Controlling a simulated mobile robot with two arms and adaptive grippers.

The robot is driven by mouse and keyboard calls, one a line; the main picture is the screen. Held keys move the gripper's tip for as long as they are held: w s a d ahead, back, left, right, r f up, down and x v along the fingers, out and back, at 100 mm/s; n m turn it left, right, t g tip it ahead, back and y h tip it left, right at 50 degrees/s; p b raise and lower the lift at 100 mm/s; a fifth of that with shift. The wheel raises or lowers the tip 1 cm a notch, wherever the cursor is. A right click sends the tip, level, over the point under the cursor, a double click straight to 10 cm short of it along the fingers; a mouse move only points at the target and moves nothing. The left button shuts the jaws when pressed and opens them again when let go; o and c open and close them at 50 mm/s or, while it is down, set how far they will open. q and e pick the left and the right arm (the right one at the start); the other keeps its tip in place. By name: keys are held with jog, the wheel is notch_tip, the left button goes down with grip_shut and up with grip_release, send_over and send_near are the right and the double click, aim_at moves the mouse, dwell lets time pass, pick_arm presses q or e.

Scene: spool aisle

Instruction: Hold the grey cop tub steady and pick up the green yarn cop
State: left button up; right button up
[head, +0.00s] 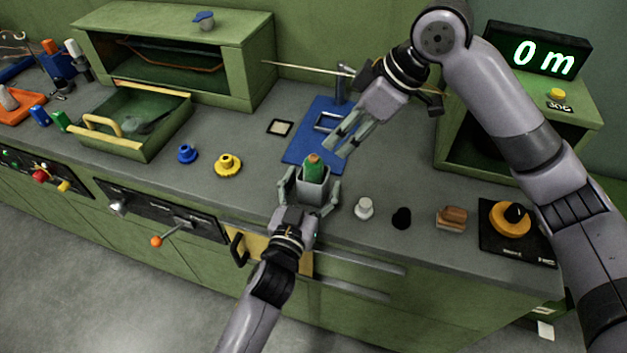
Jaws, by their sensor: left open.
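The grey cop tub (312,188) stands upright on the counter near its front edge. The green yarn cop (314,167) stands in the tub, its green body and brownish tip showing above the rim and its lower part hidden. My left gripper (309,188) is open, with one finger on each side of the tub; I cannot tell whether they touch it. My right gripper (338,148) is open and empty, pointing down and left, above and behind the cop and apart from it.
A blue board (303,148) lies behind the tub. Blue (187,153) and yellow (228,165) knobbed pieces sit left. A white piece (364,208), black piece (401,218), brown brush (452,218) and a black scale (497,244) stand right. A green tray (150,150) is further left.

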pick_arm(q)
jog(key=shift+w+d, duration=0.15)
jog(key=shift+w, duration=0.35)
jog(key=c, duration=1.2)
jog(key=shift+c, duration=0.2)
pick_arm(e)
jog(key=shift+o, duration=0.4)
